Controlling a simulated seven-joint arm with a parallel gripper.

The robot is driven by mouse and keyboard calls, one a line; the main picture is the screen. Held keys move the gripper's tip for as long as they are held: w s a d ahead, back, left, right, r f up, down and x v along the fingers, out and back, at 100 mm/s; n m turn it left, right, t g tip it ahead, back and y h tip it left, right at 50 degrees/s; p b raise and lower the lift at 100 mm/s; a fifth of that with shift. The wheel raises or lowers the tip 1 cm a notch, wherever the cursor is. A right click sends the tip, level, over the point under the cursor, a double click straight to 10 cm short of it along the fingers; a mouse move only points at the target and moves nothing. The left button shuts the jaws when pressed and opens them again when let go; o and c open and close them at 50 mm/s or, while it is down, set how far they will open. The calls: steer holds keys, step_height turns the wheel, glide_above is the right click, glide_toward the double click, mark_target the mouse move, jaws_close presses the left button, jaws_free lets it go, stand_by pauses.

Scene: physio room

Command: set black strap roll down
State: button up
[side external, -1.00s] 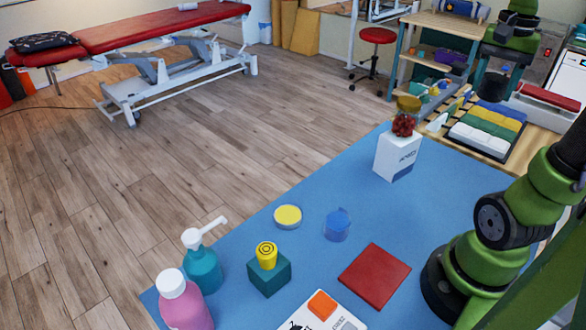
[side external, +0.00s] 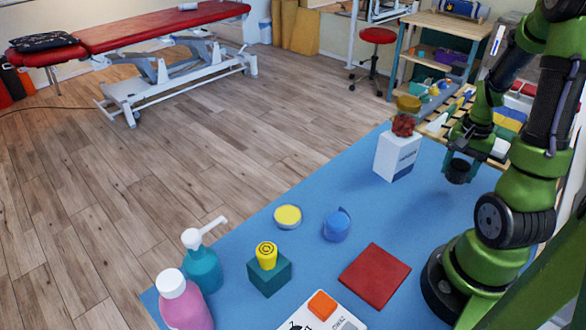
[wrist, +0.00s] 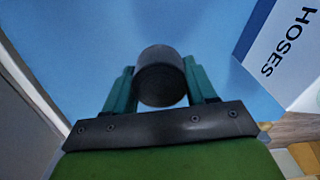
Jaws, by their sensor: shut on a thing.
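The black strap roll (side external: 458,171) is a short dark cylinder held above the blue mat, right of the white box. My gripper (side external: 463,158) is shut on it. In the wrist view the roll (wrist: 161,76) sits between the two teal fingers of my gripper (wrist: 162,88), with bare blue mat (wrist: 150,22) beyond it. The roll looks clear of the mat (side external: 420,215) in the side view. The exact gap cannot be told.
A white box (side external: 397,155) with a dark red item on top (side external: 403,125) stands left of my gripper. Mat between box and red square is clear.

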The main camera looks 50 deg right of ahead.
glide_above(442, 157)
steer(key=shift+s+a+f, duration=0.1)
steer(key=shift+f, duration=2.45)
steer(key=o, duration=1.1)
steer(key=shift+f, duration=0.1)
steer(key=shift+c, duration=0.2)
step_height(442, 157, up, 12)
